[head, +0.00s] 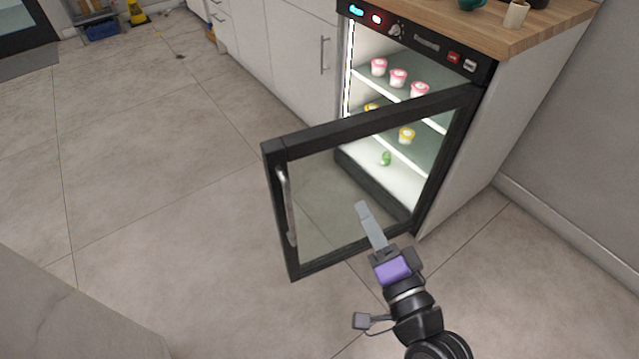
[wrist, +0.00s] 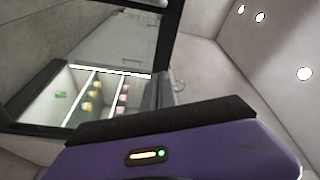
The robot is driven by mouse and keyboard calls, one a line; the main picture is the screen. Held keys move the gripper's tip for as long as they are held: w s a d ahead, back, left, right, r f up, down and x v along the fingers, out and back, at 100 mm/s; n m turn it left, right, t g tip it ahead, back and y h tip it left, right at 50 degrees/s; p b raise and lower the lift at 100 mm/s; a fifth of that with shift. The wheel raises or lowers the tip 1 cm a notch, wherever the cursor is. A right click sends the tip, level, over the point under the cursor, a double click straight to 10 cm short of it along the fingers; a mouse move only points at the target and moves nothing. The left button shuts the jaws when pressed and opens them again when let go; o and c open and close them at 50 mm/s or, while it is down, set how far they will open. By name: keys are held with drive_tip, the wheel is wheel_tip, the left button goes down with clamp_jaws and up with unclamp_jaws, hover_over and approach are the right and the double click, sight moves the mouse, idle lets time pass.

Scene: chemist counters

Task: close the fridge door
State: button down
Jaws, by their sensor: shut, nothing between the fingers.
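The fridge door (head: 282,220) is a black frame with a glass pane and a metal bar handle (head: 287,206) on its free edge at the left. It stands wide open, hinged at the right side of the lit fridge (head: 412,50). My gripper (head: 362,208) is shut and empty, in front of the door's glass on its outer side in the head view. I cannot tell if its tip touches the pane. In the wrist view, the door frame (wrist: 170,35) and glass show close beyond the purple gripper body; the fingertips are hidden there.
Pink-lidded cups (head: 398,78) and yellow-lidded cups (head: 406,135) stand on the fridge shelves, with a small green item (head: 385,158) at the bottom. White cabinets (head: 290,50) adjoin the fridge on the left. The wooden counter (head: 500,30) is above. Floor left of the door is clear.

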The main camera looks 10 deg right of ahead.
wheel_tip(320, 180, down, 3)
drive_tip(key=w+a+m+y, duration=0.1)
drive_tip(key=a+m, duration=0.1)
drive_tip(key=m, duration=0.1)
drive_tip(key=g, duration=0.1)
approach(313, 161)
drive_tip(key=shift+m, duration=0.4)
drive_tip(key=x, duration=0.7)
drive_tip(key=shift+d, duration=0.1)
